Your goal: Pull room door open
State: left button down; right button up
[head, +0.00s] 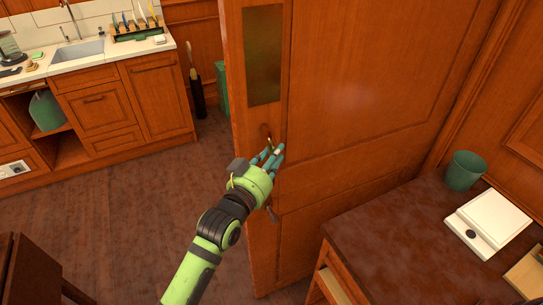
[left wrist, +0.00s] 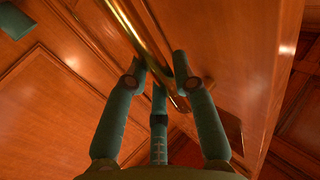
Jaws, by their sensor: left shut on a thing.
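The wooden room door (head: 345,120) stands upright in the middle of the head view, with a narrow dark glass-like panel (head: 263,55) near its free edge. It stands at an angle, with floor visible to its left. My left gripper (head: 272,154) is at the door's free-edge side, with its teal fingers at the handle. In the left wrist view a brass bar handle (left wrist: 138,35) runs between the fingers of my left gripper (left wrist: 160,75), which is shut on it. The fingers partly hide the handle. My right gripper is not in view.
A dark-topped desk (head: 375,225) with a green bin (head: 464,171) and a white scale-like device (head: 488,222) stands at the lower right, close to the door. A kitchen counter (head: 75,62) with a sink is at the upper left. The floor (head: 120,215) left of the door is clear.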

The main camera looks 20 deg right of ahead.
pick_arm(q)
jog(key=shift+s+d+r, duration=0.15)
jog(key=shift+d+r, duration=0.05)
jog(key=shift+r, duration=0.05)
jog(key=c, duration=1)
grip_release()
jog(key=shift+d+f, duration=0.15)
jog(key=shift+d, duration=0.05)
jog(key=v, duration=1.2)
